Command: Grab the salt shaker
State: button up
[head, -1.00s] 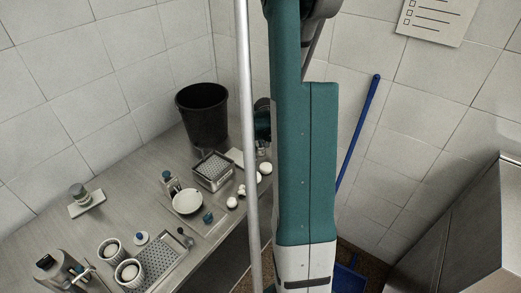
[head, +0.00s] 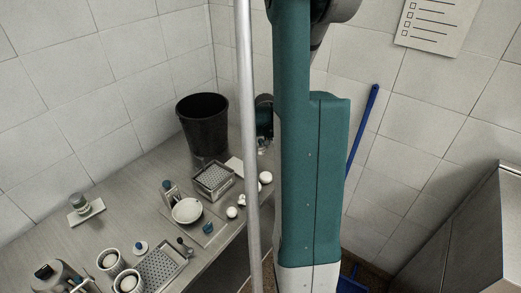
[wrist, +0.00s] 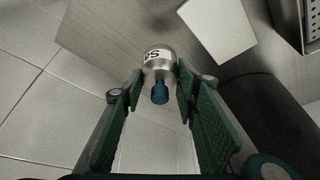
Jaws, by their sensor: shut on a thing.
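The salt shaker (wrist: 159,62) shows in the wrist view as a small silver body with dark lettering and a blue part (wrist: 160,93) facing the camera. My gripper (wrist: 159,80) has its two green-padded fingers on either side of the shaker and is shut on it near the fingertips. In the head view my teal arm and a silver pole block most of the gripper area. I cannot tell from these frames whether the shaker still touches the counter.
In the head view a black bin (head: 203,124) stands at the back of the counter. A perforated basket (head: 213,181), a white bowl (head: 187,211) and several white eggs (head: 265,178) are close by. A pale board (wrist: 217,28) lies near the shaker in the wrist view.

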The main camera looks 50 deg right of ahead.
aim_at(260, 140)
jog(key=shift+r, duration=2)
jog(key=shift+a, duration=0.1)
